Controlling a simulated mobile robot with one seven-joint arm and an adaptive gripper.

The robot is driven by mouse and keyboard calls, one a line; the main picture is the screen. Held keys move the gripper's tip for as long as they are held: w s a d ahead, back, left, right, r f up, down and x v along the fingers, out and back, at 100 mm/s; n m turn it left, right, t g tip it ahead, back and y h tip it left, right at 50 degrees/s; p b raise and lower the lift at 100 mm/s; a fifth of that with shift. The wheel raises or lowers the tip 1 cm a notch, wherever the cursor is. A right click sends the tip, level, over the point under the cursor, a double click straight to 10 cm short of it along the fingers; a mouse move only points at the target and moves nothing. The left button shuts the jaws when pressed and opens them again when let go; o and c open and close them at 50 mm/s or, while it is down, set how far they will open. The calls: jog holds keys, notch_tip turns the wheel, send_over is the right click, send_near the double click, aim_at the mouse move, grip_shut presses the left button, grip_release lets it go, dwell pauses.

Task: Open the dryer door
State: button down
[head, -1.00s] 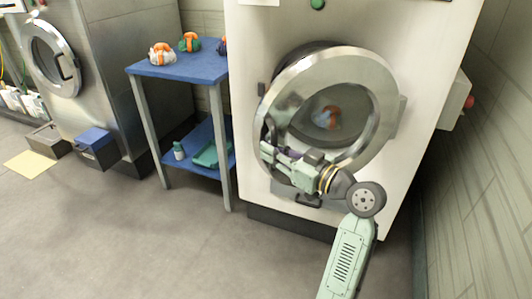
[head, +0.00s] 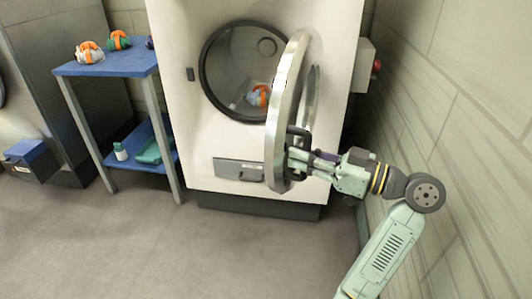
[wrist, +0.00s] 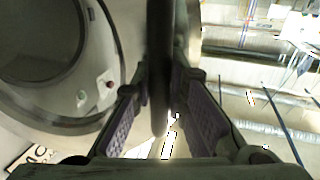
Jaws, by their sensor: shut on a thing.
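The dryer door (head: 277,110), a round metal ring with a glass middle, stands swung open and shows nearly edge-on in the head view. The dryer (head: 180,110) is white, and its round opening (head: 207,85) is uncovered at the left of the door. My gripper (head: 293,157) is at the lower part of the door, shut on its dark handle (head: 298,133). In the wrist view the handle (wrist: 160,60) is an upright dark bar between my two purple-padded fingers (wrist: 160,108). An orange and white bundle (head: 259,95) shows inside the drum.
A blue table (head: 105,64) with bundles on top and bottles and a green item on its lower shelf stands left of the dryer. A tiled wall (head: 460,100) is close on the right, near my arm. The floor in front is clear.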

jog(key=shift+s+d+f, duration=0.1)
jog(key=shift+s+d, duration=0.1)
jog(key=shift+d, duration=1.15)
jog(key=shift+s+d, duration=0.15)
jog(key=shift+d, duration=1.2)
jog(key=c, duration=1.8)
grip_release()
jog(key=shift+s, duration=0.1)
jog(key=shift+c, duration=0.2)
notch_tip(320, 180, up, 10)
jog(key=shift+c, duration=0.2)
